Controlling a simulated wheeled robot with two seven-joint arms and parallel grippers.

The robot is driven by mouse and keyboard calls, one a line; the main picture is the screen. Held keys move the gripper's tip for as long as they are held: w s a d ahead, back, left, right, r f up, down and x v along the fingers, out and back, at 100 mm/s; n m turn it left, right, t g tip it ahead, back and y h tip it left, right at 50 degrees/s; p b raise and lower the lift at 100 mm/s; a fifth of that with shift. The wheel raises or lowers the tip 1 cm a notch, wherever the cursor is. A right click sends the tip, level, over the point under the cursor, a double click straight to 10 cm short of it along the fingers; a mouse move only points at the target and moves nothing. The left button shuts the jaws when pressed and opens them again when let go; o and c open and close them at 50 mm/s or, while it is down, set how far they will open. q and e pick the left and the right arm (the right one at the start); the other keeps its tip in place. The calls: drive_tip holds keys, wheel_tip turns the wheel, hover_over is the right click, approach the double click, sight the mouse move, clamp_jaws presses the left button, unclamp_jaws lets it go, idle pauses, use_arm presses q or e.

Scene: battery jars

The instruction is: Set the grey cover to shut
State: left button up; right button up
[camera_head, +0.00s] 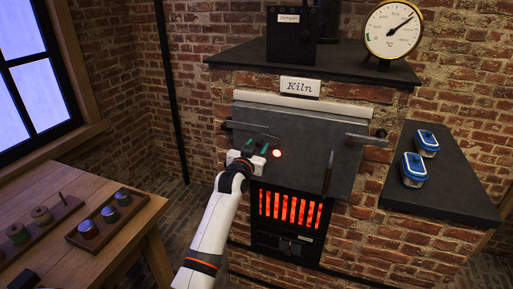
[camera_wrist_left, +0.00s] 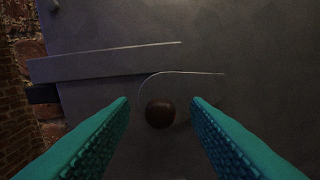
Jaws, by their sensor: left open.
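In the left wrist view, a dark brown round knob (camera_wrist_left: 160,113) shows between the open fingers (camera_wrist_left: 160,103), against the grey surface; contact cannot be told. My right gripper is not in view.
A dark shelf (camera_head: 455,185) at right bears two blue-lidded containers (camera_head: 414,168). A wooden table (camera_head: 120,235) with jars stands at left. A dial (camera_head: 391,30) stands above.

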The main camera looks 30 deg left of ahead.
use_arm(q)
clamp_jaws()
drive_tip(key=shift+f+n, duration=0.15)
drive_tip(key=shift+n, duration=0.25)
drive_tip(key=n, duration=0.2)
drive_tip(key=f+n+p, duration=0.1)
drive_tip(key=shift+d+f+n, duration=0.3)
drive_tip(key=shift+d+n, duration=0.05)
drive_tip(key=shift+n, duration=0.05)
drive_tip(key=d+n, duration=0.1)
drive_tip(key=n, duration=0.1)
drive_tip(key=d+f+n+p, duration=0.1)
drive_tip(key=n, duration=0.2)
drive_tip(key=f+n+p, duration=0.1)
drive_tip(key=n, duration=0.2)
drive_tip(key=shift+w+d+f, duration=0.15)
drive_tip(key=shift+w+d, duration=0.25)
drive_tip(key=shift+w+d+f+n+p, duration=0.15)
drive_tip(key=shift+d+n, duration=0.25)
drive_tip(key=shift+n, duration=0.45)
drive_tip(key=shift+w+d+f+n+p, duration=0.15)
drive_tip(key=shift+d+n, duration=0.2)
drive_tip(key=shift+n, duration=0.5)
drive_tip(key=shift+s+r, duration=0.1)
